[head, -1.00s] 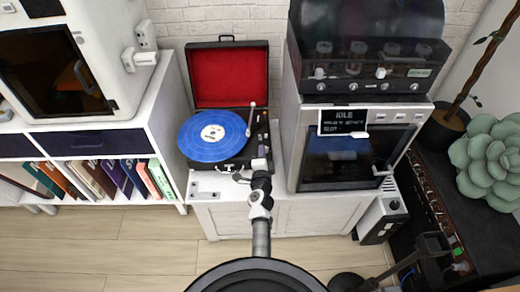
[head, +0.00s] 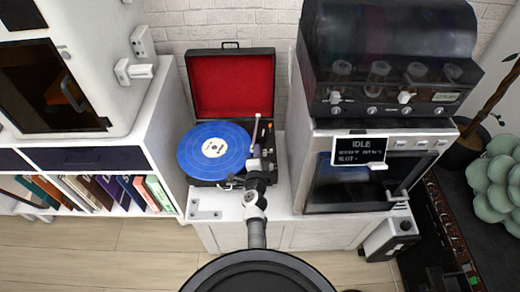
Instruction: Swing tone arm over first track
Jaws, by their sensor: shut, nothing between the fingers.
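The record player (head: 202,173) stands open on the white cabinet, its red-lined lid (head: 231,85) upright at the back. A blue record (head: 200,138) with a cream label lies on its platter. The tone arm (head: 256,127) is a thin pale piece to the right of the record, apart from the disc as far as I can see. My gripper (head: 235,181) is at the player's front right corner, just in front of the record. Its fingers are small and dark here and look shut and empty. My wrist hides part of the player's right front.
To the right, a machine with a dark window and a sign reading IDLE (head: 360,149) stands close beside the player. A white shelf with books (head: 150,188) is on the left.

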